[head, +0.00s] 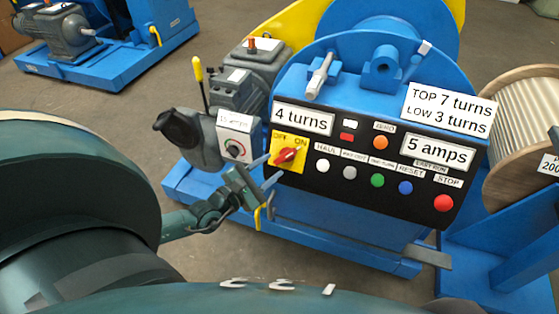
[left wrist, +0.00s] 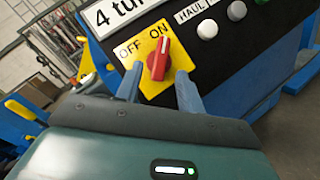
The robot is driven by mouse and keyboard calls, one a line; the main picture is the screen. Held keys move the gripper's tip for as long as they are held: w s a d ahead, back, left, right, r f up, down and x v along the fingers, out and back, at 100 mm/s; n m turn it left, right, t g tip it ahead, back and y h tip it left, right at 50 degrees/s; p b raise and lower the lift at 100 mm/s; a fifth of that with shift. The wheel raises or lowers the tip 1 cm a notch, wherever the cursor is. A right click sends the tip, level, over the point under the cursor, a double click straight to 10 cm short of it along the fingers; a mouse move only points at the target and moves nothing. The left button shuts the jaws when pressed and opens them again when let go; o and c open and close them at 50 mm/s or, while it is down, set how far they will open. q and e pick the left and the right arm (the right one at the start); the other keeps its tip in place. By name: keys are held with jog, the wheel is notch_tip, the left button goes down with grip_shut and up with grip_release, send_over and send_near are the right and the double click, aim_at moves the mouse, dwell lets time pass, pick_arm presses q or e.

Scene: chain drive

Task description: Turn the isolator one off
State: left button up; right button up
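The isolator is a red rotary knob (head: 287,156) on a yellow plate (head: 279,142) marked OFF and ON, at the left end of the black control panel (head: 340,170). In the left wrist view the knob (left wrist: 160,58) has its upper end toward the ON label, right of OFF. My left gripper (head: 276,164) is open, its fingers reaching toward the plate. In the left wrist view the fingers (left wrist: 160,72) lie on either side of the knob's lower part, with a gap to it. Contact cannot be told. My right gripper is not in view.
Right of the isolator are several push buttons, including a green one (head: 377,180) and a red STOP button (head: 443,202). A grey motor unit (head: 240,90) with a yellow-handled lever (head: 198,70) stands left of the panel. A wooden spool (head: 525,120) stands at right.

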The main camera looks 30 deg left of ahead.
aim_at(281, 160)
pick_arm(q)
jog(key=shift+w+d, duration=0.2)
jog(key=shift+w, duration=0.85)
jog(key=shift+w+d, duration=0.2)
jog(key=shift+w, duration=0.8)
jog(key=shift+c, duration=0.2)
grip_shut()
